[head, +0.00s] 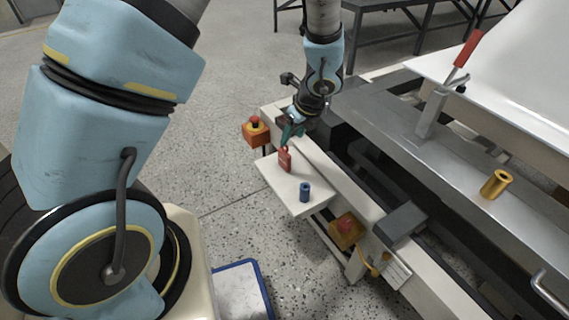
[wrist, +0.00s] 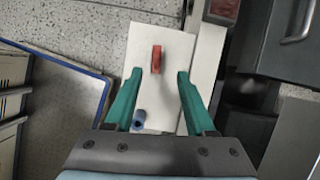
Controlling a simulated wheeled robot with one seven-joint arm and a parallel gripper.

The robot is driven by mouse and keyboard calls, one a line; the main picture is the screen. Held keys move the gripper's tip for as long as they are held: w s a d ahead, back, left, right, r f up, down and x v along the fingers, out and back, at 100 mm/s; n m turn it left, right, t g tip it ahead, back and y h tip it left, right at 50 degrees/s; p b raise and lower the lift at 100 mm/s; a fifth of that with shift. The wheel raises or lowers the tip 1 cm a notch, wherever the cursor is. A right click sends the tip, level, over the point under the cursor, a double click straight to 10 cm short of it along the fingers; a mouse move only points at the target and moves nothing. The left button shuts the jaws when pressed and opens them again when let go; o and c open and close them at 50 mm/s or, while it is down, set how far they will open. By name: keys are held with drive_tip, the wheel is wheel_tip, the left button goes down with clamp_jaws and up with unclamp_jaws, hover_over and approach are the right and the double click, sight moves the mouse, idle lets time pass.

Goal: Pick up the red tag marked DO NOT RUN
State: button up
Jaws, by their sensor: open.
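The red tag (head: 285,160) stands on a small white shelf (head: 309,206) at the side of the machine. Its lettering is too small to read. In the wrist view the red tag (wrist: 156,58) shows as a narrow upright shape ahead of the fingertips and between their lines. My gripper (head: 291,132) has green fingers and is above the far end of the shelf, close to the tag. In the wrist view my gripper (wrist: 158,74) is open, with nothing between its fingers.
A blue cylinder (head: 305,191) stands on the shelf near the tag; in the wrist view it (wrist: 139,118) is beside the left finger. An orange box with a red button (head: 255,130) is beyond the shelf. A blue-rimmed tray (head: 262,270) is below.

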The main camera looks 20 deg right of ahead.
sight(283, 149)
drive_tip(key=b+x, duration=0.1)
drive_tip(key=x, duration=0.2)
drive_tip(key=shift+w+f, duration=0.15)
drive_tip(key=shift+f, duration=0.2)
drive_tip(key=x, duration=0.1)
drive_tip(key=b+x, duration=0.1)
drive_tip(key=x, duration=0.1)
drive_tip(key=b+x, duration=0.1)
drive_tip(key=x, duration=0.1)
drive_tip(key=shift+a, duration=0.3)
clamp_jaws()
